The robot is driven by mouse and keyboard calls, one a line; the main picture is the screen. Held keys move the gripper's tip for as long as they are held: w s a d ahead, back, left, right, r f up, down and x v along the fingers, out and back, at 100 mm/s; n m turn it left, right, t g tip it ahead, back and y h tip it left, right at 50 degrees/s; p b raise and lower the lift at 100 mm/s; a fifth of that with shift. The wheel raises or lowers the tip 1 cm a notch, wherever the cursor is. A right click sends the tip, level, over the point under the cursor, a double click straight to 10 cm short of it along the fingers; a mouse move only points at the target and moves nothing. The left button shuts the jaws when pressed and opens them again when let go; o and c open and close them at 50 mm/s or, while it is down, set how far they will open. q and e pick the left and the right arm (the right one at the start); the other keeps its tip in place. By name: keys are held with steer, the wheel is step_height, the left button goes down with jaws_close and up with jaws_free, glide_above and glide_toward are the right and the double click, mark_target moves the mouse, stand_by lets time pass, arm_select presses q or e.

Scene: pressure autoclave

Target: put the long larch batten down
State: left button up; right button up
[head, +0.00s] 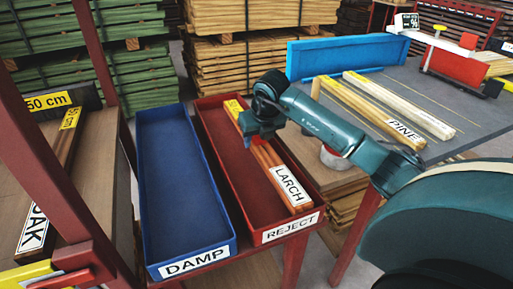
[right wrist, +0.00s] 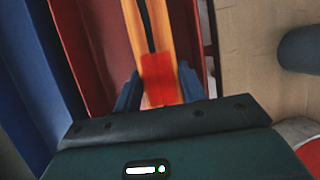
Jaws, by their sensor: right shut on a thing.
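The long larch batten (head: 267,160) is orange-brown, with a white LARCH label near its front end and a yellow label at its far end. It lies lengthwise within the walls of the red REJECT tray (head: 218,142); I cannot tell whether it touches the floor. My right gripper (head: 258,134) is shut on it toward its far part, from above. In the right wrist view, the batten (right wrist: 129,12) shows as two strips with a dark gap, and a red patch lies between the fingers of my right gripper (right wrist: 158,88). My left gripper is not in view.
The blue DAMP tray (head: 180,190) stands empty left of the red one. A rack at left holds an OAK piece (head: 62,145). The grey table (head: 450,95) at right carries PINE battens (head: 375,105) and a blue upright panel (head: 345,55). Timber stacks stand behind.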

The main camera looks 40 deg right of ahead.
mark_target(259, 141)
step_height(259, 141, down, 3)
steer(key=shift+f, duration=0.1)
steer(key=o, duration=1)
steer(key=shift+c, duration=0.2)
steer(key=p+v, duration=0.1)
steer(key=v, duration=1)
steer(key=shift+r, duration=0.25)
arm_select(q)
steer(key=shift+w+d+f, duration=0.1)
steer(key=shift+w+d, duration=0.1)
arm_select(e)
steer(key=shift+s+a+r, duration=0.1)
steer(key=shift+s+r, duration=0.1)
steer(key=shift+r, duration=0.05)
